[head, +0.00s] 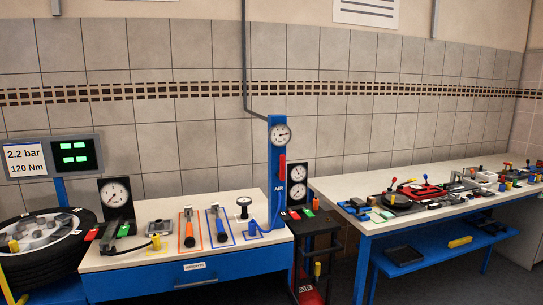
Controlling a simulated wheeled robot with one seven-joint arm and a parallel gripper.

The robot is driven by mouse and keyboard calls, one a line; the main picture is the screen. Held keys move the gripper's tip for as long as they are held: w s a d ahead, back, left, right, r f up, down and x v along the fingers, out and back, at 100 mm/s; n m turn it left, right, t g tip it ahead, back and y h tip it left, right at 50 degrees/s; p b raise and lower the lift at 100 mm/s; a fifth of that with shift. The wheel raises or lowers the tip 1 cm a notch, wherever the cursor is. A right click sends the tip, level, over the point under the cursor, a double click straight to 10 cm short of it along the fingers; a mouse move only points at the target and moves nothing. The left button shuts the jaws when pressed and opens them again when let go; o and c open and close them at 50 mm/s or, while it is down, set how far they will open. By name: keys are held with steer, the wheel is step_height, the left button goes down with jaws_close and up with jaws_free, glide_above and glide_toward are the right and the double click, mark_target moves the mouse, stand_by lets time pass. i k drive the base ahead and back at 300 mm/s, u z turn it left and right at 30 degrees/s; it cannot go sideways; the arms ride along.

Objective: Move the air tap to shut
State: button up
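A blue air post (276,205) stands at the right end of the near white bench, with a round white gauge (281,134) at its top and the word AIR on its face. A narrow upright red bar (282,172) shows on the post below the gauge; it may be the air tap's lever. At this size I cannot tell whether the tap is open or shut. A grey pipe comes down the wall to the post. My gripper is not in view.
The near bench (240,199) holds wrenches in outlined places and a black gauge box (117,198). A tyre (45,245) lies at the left below a display (53,158). A black trolley (313,225) stands right of the post, before a long bench (345,190) with several tools.

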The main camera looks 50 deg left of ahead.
mark_target(281, 175)
steer(key=u, duration=0.5)
steer(key=i, duration=1)
steer(key=u, duration=1.9)
steer(key=i, duration=1)
steer(key=u, duration=0.95)
